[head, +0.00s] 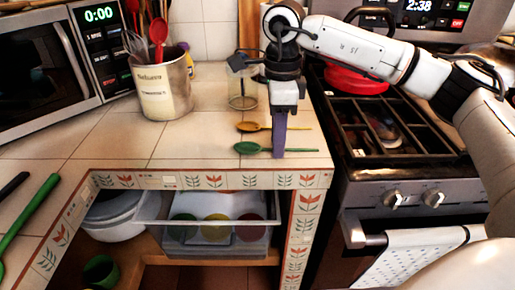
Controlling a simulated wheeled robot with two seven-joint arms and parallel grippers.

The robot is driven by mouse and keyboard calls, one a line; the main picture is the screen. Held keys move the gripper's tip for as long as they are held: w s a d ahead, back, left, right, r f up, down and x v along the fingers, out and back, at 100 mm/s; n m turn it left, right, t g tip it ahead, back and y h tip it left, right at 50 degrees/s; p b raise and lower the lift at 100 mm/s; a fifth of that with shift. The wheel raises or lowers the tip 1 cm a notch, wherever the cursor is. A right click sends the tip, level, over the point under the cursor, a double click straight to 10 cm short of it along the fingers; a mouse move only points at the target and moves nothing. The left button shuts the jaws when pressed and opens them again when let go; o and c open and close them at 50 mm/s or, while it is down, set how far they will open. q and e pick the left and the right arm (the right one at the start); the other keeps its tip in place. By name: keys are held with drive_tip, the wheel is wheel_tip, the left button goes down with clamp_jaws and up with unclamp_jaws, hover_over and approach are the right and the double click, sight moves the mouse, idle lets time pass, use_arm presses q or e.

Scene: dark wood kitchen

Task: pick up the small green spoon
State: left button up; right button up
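The small green spoon (248,147) lies on the tiled counter (205,147) near its front edge, bowl to the left and handle to the right. My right gripper (280,152) points straight down at the spoon's handle, and its finger hides a short part of the handle. I see the fingers edge-on, so the gap between them is hidden. I cannot tell whether they touch the handle. My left gripper is out of view.
A glass jar (241,88) and a utensil pot (163,88) stand farther back. A larger green utensil (32,212) lies at left. The stove (385,130) is at right.

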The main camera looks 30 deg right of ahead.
drive_tip(key=shift+f, duration=0.15)
clamp_jaws()
idle(0.4)
